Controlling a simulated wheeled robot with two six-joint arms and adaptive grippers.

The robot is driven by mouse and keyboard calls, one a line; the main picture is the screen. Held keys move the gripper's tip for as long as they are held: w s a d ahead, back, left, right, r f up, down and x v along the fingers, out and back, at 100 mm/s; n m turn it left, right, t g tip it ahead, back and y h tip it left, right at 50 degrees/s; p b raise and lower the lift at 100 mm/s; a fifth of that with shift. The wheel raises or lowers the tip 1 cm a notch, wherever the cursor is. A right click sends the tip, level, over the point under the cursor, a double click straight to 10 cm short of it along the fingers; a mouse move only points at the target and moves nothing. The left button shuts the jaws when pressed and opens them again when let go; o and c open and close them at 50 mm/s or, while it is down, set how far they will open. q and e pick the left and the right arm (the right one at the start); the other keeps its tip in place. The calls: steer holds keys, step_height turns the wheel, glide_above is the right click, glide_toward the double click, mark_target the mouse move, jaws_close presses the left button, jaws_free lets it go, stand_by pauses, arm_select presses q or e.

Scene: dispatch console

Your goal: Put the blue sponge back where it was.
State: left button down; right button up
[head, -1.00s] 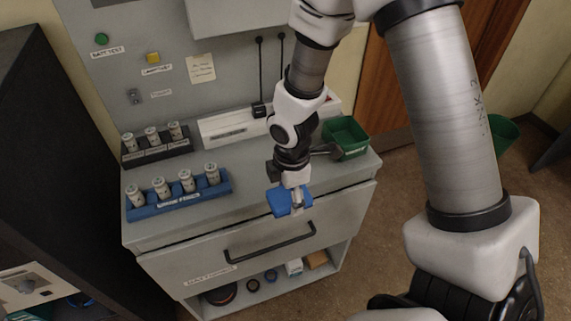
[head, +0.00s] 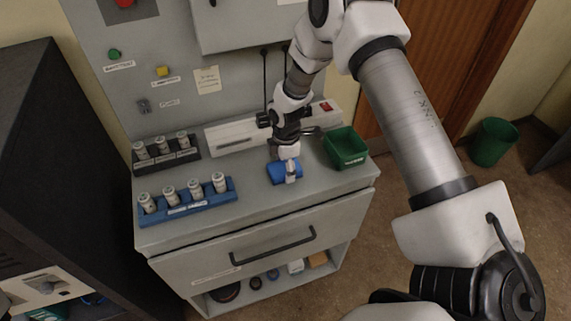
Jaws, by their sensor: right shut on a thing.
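The blue sponge (head: 278,174) is over the right half of the grey console top, in front of the white power strip. My right gripper (head: 290,171) comes down from above and is shut on the sponge, with a pale finger across its near face. I cannot tell whether the sponge touches the counter or hangs just above it. My left gripper is not in view.
A green bin (head: 346,161) stands at the counter's right end. A blue rack (head: 188,207) and a black rack (head: 166,165) hold several cylinders on the left. A white power strip (head: 228,138) lies at the back. A closed drawer (head: 235,259) is below.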

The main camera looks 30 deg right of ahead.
steer(key=shift+f, duration=0.2)
steer(key=o, duration=1.3)
steer(key=shift+r, duration=0.2)
step_height(320, 180, up, 12)
steer(key=b, duration=0.3)
steer(key=shift+s+b, duration=0.1)
steer(key=shift+b, duration=0.2)
